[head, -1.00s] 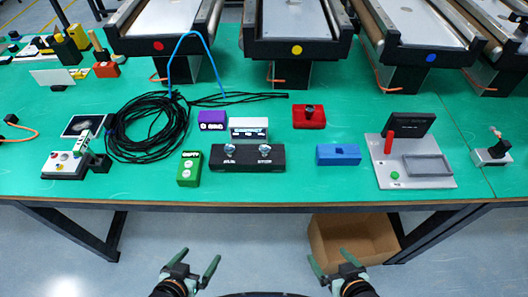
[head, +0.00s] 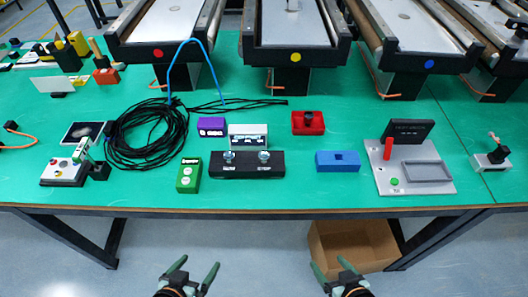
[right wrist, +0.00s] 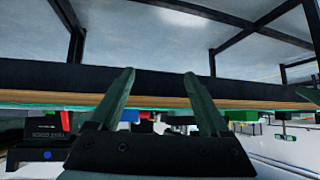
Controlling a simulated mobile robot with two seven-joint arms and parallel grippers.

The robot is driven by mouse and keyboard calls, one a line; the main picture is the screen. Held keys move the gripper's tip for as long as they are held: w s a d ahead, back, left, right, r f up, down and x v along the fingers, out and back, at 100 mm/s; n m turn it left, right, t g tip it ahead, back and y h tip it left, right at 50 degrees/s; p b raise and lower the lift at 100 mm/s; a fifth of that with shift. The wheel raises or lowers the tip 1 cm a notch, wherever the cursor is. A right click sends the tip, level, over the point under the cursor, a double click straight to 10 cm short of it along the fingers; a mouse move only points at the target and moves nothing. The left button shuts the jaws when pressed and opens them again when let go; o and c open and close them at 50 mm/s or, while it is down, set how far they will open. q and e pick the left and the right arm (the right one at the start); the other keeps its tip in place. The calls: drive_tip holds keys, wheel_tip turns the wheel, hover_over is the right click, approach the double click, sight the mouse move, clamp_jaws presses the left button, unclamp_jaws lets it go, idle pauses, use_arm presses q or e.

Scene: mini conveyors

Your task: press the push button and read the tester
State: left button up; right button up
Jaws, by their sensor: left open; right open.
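The tester is a grey plate (head: 440,185) at the right of the table in the head view. It carries a dark screen (head: 412,130) with faint text too small to read, a red upright handle (head: 388,149), a grey tray (head: 428,171) and a round green push button (head: 394,181). My left gripper (head: 197,266) and right gripper (head: 331,266) are open and empty in front of the table's near edge, apart from everything. In the right wrist view the right fingers (right wrist: 156,78) are spread, with nothing between them.
A blue block (head: 338,160), red box (head: 308,122), black two-knob base (head: 246,164), white display box (head: 248,135) and green two-button box (head: 189,175) stand on the green table (head: 300,190). A black cable coil (head: 148,140) lies left. Conveyors (head: 292,52) line the back.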

clamp_jaws()
idle(0.4)
idle(0.9)
